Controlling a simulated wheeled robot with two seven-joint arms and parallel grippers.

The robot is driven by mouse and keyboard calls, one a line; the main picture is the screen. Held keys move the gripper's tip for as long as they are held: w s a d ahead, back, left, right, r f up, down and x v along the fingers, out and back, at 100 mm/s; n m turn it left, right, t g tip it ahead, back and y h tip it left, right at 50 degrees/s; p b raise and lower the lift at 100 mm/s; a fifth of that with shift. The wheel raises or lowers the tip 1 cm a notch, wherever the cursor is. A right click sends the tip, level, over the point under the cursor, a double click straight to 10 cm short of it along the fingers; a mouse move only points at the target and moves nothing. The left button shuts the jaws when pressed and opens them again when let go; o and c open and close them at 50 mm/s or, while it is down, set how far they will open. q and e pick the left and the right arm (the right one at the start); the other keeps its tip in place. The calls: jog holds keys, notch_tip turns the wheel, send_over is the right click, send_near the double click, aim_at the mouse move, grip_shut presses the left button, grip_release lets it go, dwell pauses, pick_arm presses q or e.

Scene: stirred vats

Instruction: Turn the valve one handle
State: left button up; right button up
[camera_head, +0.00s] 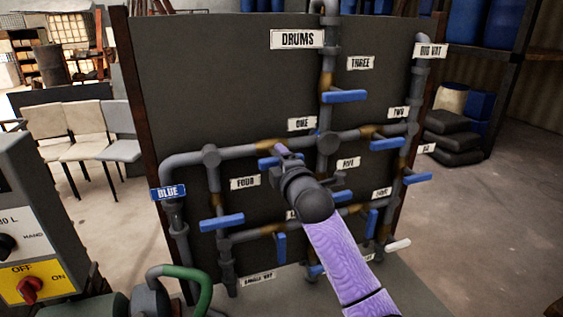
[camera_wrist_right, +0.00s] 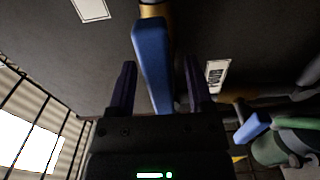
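The valve one handle, a blue lever (camera_head: 266,162), sits below the ONE label (camera_head: 302,124) on the pipe board. It is largely hidden by my right gripper (camera_head: 281,150) in the head view. In the right wrist view the blue handle (camera_wrist_right: 152,55) runs lengthwise between the two dark fingers of the right gripper (camera_wrist_right: 159,80). The fingers are open, one on each side of the handle, with a visible gap at each side. I cannot tell whether either finger touches it. My left gripper is not in view.
Other blue handles are close by: valve three (camera_head: 344,96) above, valve four (camera_head: 222,222) lower left, valve two (camera_head: 386,144) to the right. Grey pipes (camera_head: 236,152) cross the dark board (camera_head: 225,85). A control box (camera_head: 40,230) and green hose (camera_head: 190,273) stand at lower left.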

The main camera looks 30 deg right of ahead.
grip_shut()
jog(key=m+p, duration=0.2)
jog(key=shift+r+m, duration=0.1)
jog(key=shift+m, duration=0.3)
jog(key=m+p, duration=0.1)
jog(key=m, duration=0.1)
jog(key=shift+m+p, duration=0.3)
jog(key=shift+p, duration=0.05)
jog(key=m+p, duration=0.1)
jog(key=m, duration=0.1)
jog(key=shift+m, duration=0.4)
jog(key=m+p, duration=0.2)
jog(key=m, duration=0.3)
jog(key=shift+p, duration=0.35)
pick_arm(q)
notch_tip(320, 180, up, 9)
jog(key=p, duration=0.1)
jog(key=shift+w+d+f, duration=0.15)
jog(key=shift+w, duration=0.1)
pick_arm(e)
jog(key=shift+f+m, duration=0.2)
jog(key=shift+m, duration=2.2)
